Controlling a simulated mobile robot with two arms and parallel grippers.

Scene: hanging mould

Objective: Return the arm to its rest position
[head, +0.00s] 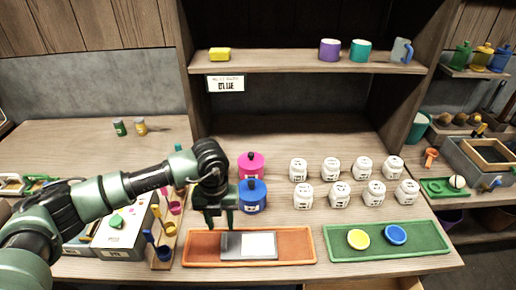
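My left arm (103,196) comes in from the left and reaches across the front of the wooden counter. Its gripper (219,224) points down over the left part of the orange tray (295,239). The two fingers are apart, with nothing seen between them. A grey flat block with a pale label (249,246) lies on the tray, just right of the fingers. Whether the fingertips touch the tray or block is hard to tell. My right gripper is not in view.
Right behind my gripper stand a blue pot (253,197) and a pink pot (251,165). Several white jars (340,194) stand in rows to the right. A green tray (430,239) holds yellow and blue discs. Small coloured cups (164,253) stand beneath my forearm.

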